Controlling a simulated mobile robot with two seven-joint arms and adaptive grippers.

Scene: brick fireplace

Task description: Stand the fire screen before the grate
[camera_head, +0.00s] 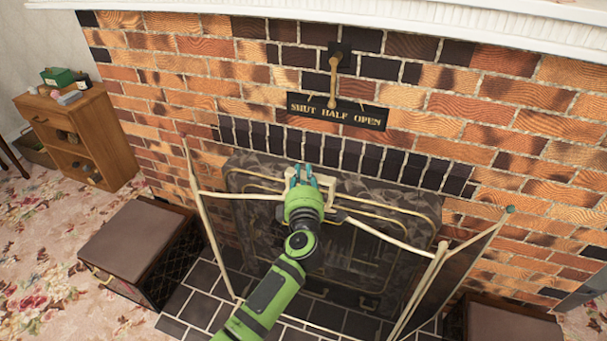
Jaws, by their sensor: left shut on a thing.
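The fire screen (434,268) has a thin cream frame with side wings and a see-through mesh. It is upright in front of the dark marbled fireplace front (400,225), over the tiled hearth. My left gripper (304,179) is shut on the fire screen at the middle of its top rail, where a pale handle piece shows beside the teal fingers. My green arm hides part of the screen's middle. Whether its feet touch the tiles is unclear. The grate itself is hard to make out behind the mesh. My right gripper is out of view.
A dark box with a brown padded top (135,240) stands left of the hearth, and a similar one (510,325) at lower right. A wooden cabinet (85,135) stands further left. A brass lever (333,80) is above a plaque (337,111) on the brick wall.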

